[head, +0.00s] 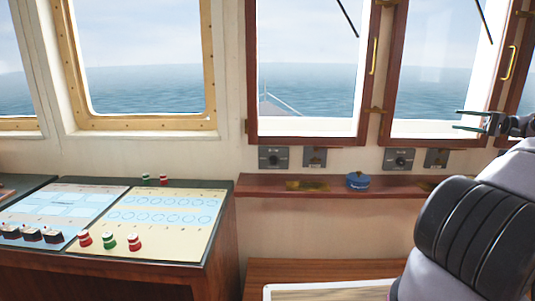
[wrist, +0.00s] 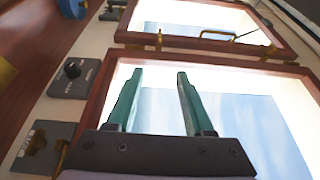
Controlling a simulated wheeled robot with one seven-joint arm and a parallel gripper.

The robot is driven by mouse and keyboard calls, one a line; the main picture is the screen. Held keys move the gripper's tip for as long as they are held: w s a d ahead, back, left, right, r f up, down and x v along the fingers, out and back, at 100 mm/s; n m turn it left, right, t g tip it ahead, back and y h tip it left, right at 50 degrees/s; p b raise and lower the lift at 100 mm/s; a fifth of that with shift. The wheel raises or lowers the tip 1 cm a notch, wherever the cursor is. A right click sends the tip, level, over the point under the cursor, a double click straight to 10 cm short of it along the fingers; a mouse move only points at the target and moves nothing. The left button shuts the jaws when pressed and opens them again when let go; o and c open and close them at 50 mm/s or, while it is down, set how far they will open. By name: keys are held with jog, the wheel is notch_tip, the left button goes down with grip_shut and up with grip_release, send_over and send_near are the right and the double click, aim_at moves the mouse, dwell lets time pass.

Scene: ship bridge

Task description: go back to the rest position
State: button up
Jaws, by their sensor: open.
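My gripper (head: 466,120) is at the right edge of the head view, raised in front of the right windows, above the wooden ledge. Its two green fingers point left in that view. In the wrist view my gripper (wrist: 154,80) shows two green fingers standing apart with nothing between them. Behind the fingers is a red-framed window (wrist: 245,115). No object is held.
A blue round object (head: 358,181) sits on the wooden ledge (head: 290,190) under the windows. A control console (head: 150,245) with several red, green and black pieces stands at left. Grey switch panels (head: 398,160) line the wall.

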jog(key=w+a+r+n+g+h, duration=0.1)
jog(key=a+r+g+h, duration=0.25)
jog(key=a, duration=0.85)
jog(key=w+a+r+g+h, duration=0.1)
jog(key=a+r+g+h, duration=0.2)
jog(key=a, duration=0.9)
jog(key=s+a+r+h, duration=0.2)
jog(key=s+a, duration=0.2)
jog(key=a, duration=0.3)
jog(key=s+a+r+h, duration=0.2)
jog(key=s+a+r, duration=0.15)
jog(key=a, duration=0.25)
jog(key=s+a+t+h, duration=0.2)
jog(key=s+a, duration=0.2)
jog(key=s, duration=0.8)
jog(key=s+a+f+t+h, duration=0.1)
jog(key=s+a+t+h, duration=0.1)
jog(key=s, duration=1)
jog(key=shift+s+a+t, duration=0.25)
jog(key=shift+a+t, duration=0.6)
jog(key=shift+a, duration=0.4)
